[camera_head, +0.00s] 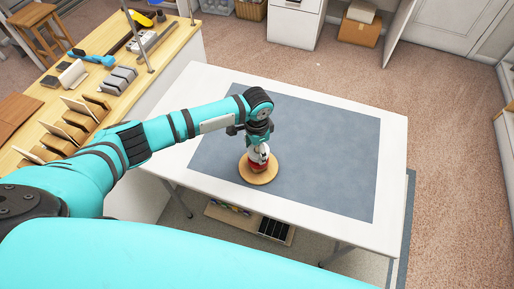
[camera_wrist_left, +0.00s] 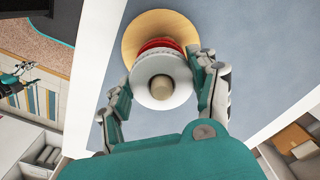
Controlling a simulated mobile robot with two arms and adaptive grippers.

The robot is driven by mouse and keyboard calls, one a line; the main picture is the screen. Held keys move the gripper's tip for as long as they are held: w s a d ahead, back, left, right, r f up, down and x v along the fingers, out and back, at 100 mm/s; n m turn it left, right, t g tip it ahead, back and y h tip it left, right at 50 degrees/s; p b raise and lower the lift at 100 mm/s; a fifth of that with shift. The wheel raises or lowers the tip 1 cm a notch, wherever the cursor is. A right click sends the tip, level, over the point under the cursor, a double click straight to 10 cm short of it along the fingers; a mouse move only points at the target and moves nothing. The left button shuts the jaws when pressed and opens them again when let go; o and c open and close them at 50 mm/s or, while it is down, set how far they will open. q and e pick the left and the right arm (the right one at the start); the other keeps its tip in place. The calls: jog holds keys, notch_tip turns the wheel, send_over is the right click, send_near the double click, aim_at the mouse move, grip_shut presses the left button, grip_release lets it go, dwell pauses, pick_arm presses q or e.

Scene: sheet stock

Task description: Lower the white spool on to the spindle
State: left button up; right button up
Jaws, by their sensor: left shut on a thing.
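The white spool (camera_wrist_left: 146,72) is round the wooden spindle (camera_wrist_left: 160,88), whose tip stands out of its middle in the left wrist view. My left gripper (camera_wrist_left: 160,68) is shut on it, one finger at each side of its rim. It also shows as a white patch (camera_head: 259,152) under my left gripper (camera_head: 259,146) in the head view. Below it is a red spool (camera_wrist_left: 156,46), over the round wooden base (camera_head: 262,180). I cannot tell whether the white spool touches the red one.
The base stands on a grey-blue mat (camera_head: 325,160) on a white table (camera_head: 392,160), with clear room round it. A wooden workbench (camera_head: 110,90) with tools and wooden racks stands at the left. A shelf (camera_head: 250,222) is under the table.

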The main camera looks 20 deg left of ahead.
pick_arm(q)
jog(key=shift+f+b, duration=0.5)
jog(key=shift+f, duration=0.65)
jog(key=o, duration=1.7)
jog(key=shift+o, duration=0.6)
jog(key=shift+o, duration=1)
